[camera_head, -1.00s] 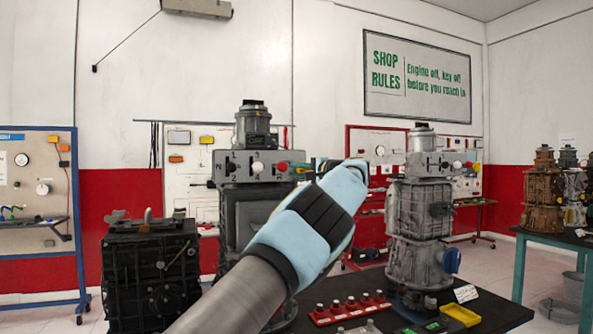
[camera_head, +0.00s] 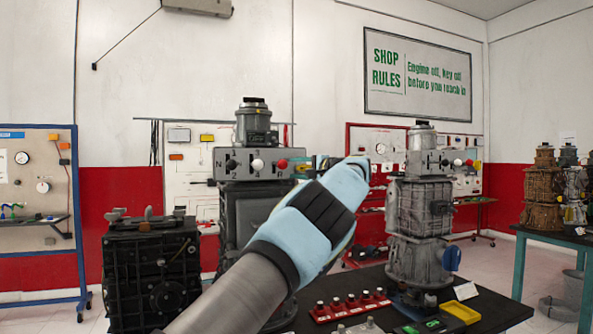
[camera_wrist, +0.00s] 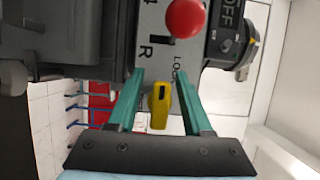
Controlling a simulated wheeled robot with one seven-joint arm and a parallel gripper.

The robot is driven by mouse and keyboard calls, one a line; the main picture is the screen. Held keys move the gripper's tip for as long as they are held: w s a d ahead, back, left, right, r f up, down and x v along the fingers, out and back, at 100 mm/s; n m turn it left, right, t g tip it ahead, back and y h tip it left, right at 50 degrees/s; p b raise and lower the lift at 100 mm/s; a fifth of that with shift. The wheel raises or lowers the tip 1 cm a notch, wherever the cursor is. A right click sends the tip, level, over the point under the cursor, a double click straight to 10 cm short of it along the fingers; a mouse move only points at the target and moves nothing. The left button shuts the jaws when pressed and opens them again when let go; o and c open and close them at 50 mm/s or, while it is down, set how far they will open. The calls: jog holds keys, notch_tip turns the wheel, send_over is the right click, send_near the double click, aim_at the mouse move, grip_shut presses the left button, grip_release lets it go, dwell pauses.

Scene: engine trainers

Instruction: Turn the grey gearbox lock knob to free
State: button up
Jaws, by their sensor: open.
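The grey gearbox (camera_head: 204,183) stands left of centre in the head view, with a lever panel on top carrying black, white and red ball knobs. In the wrist view its panel (camera_wrist: 153,20) shows the red ball (camera_wrist: 185,17), the letter R and partly hidden lettering beginning "LO". A yellow lock knob (camera_wrist: 160,108) with a dark slot sits beside that lettering, its long side nearly upright in the picture. My gripper (camera_wrist: 158,74) is open, with one green finger on each side of the knob and visible gaps. In the head view my gripper (camera_head: 318,164) is at the panel's right end.
A dial marked OFF (camera_wrist: 232,35) sits close right of my fingers in the wrist view. A second gearbox (camera_head: 418,205) stands to the right, a black one (camera_head: 150,270) to the left.

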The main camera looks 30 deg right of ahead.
jog(key=b+v, duration=0.4)
jog(key=v, duration=0.6)
jog(key=shift+s, duration=0.25)
jog(key=shift+r, duration=0.1)
